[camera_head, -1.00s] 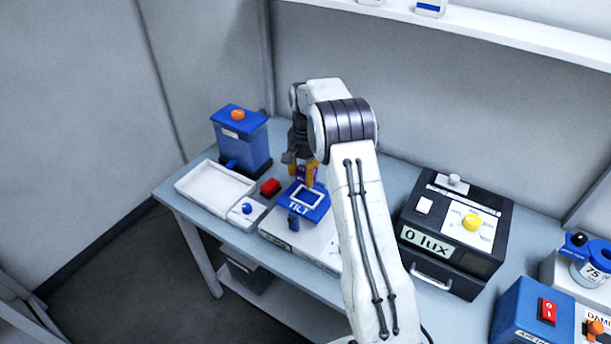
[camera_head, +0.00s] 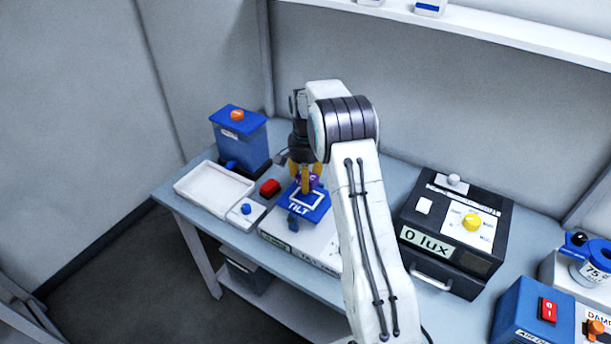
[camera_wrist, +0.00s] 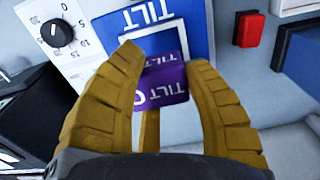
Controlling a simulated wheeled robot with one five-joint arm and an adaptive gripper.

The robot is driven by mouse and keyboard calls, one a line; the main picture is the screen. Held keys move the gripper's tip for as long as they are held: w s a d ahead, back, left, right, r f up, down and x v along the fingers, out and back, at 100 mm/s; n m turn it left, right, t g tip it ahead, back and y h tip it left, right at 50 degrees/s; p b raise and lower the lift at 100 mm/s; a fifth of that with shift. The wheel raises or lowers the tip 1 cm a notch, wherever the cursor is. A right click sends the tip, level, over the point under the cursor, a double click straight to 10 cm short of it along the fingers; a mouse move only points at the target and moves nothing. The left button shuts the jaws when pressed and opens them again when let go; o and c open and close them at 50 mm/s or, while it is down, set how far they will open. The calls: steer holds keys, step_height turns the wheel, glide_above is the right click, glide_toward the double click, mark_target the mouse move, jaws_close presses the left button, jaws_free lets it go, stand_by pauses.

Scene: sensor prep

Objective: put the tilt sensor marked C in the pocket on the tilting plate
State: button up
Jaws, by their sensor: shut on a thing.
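My gripper (camera_wrist: 165,95) has yellow-brown fingers shut on the purple tilt sensor (camera_wrist: 162,82), whose label reads TILT with a partly covered letter that looks like C. In the head view my gripper (camera_head: 306,178) holds the purple sensor (camera_head: 314,182) at the back edge of the blue tilting plate (camera_head: 296,214). The plate has a white-outlined square pocket (camera_head: 307,198). In the wrist view the sensor overlaps the near part of the white pocket outline (camera_wrist: 127,52). I cannot tell whether it touches the plate or hovers over it.
A red button (camera_head: 270,187) and a white tray (camera_head: 214,188) are left of the plate. A blue box with an orange knob (camera_head: 240,138) stands behind the tray. A black lux box (camera_head: 455,228) is at the right. The plate's base has a black dial (camera_wrist: 56,33).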

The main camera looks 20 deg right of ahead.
mark_target(305, 197)
steer(key=shift+f, duration=1.95)
steer(key=shift+f+b, duration=0.8)
steer(key=shift+b, duration=0.1)
stand_by(1.9)
steer(key=o, duration=1.5)
steer(key=shift+o, duration=0.2)
steer(key=shift+r+p, duration=0.95)
steer(key=shift+r, duration=3.05)
